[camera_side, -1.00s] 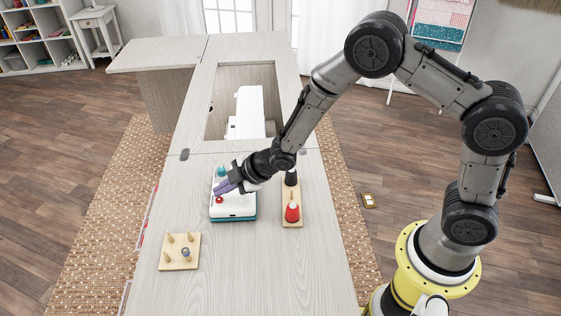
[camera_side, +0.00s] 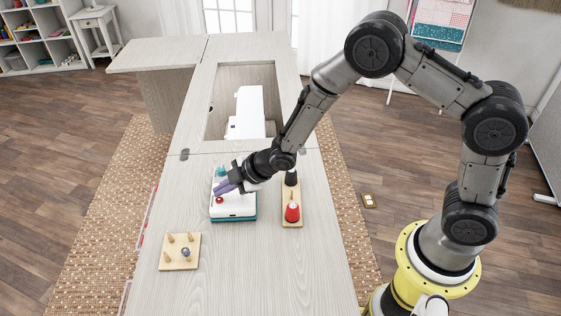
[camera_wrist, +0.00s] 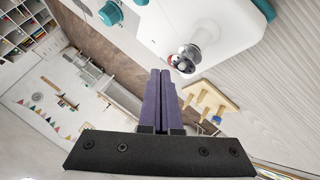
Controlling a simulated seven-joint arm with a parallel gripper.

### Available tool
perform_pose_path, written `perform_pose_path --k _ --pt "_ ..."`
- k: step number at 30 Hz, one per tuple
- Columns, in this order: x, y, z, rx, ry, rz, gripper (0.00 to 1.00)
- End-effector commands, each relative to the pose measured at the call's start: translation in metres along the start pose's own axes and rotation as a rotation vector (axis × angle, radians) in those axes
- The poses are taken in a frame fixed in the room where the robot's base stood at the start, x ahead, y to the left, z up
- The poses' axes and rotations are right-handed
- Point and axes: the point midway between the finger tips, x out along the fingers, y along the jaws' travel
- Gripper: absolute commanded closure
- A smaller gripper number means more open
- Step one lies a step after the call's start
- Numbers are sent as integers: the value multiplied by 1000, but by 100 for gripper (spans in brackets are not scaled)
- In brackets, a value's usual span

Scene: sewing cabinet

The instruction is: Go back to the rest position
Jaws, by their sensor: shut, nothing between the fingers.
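A white control box (camera_side: 240,209) with a teal base lies on the cabinet top in the side view. A teal knob (camera_side: 221,171) stands at its back and a small red knob (camera_side: 219,200) near its front left. In the wrist view the white box (camera_wrist: 225,25) is at the upper right, with a teal knob (camera_wrist: 110,13) at the top left and a grey, red-faced knob (camera_wrist: 186,58) just right of the fingertips. My gripper (camera_side: 219,188), with purple fingers (camera_wrist: 160,75), is shut and empty over the box's left part. I cannot tell whether the fingers touch anything, and no dial markings are readable.
A wooden spool stand with black and red cones (camera_side: 292,212) stands close to the right of the box. A pegboard (camera_side: 178,262) sits at the front left. A white sewing machine (camera_side: 247,115) is in the recess behind. The cabinet's front middle is clear.

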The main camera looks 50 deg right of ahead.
Motion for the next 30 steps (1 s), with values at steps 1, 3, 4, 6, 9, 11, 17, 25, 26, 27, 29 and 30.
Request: perform_pose_path --k 1,3,4,6,9,11,17,25,26,27,29,30 --pt "0 0 0 0 0 0 100" --pt "0 0 0 0 0 0 100" --pt "0 0 0 0 0 0 100" --pt "0 0 0 0 0 0 100" --pt "0 0 0 0 0 0 100" --pt "2 -1 1 0 0 -1 100" --pt "6 -4 4 -1 -1 -1 100" --pt "6 -5 5 0 0 0 100" --pt "6 -5 5 0 0 0 100" --pt "6 -5 5 0 0 0 100" --pt "7 -5 5 0 0 0 100" --pt "7 -5 5 0 0 0 100"
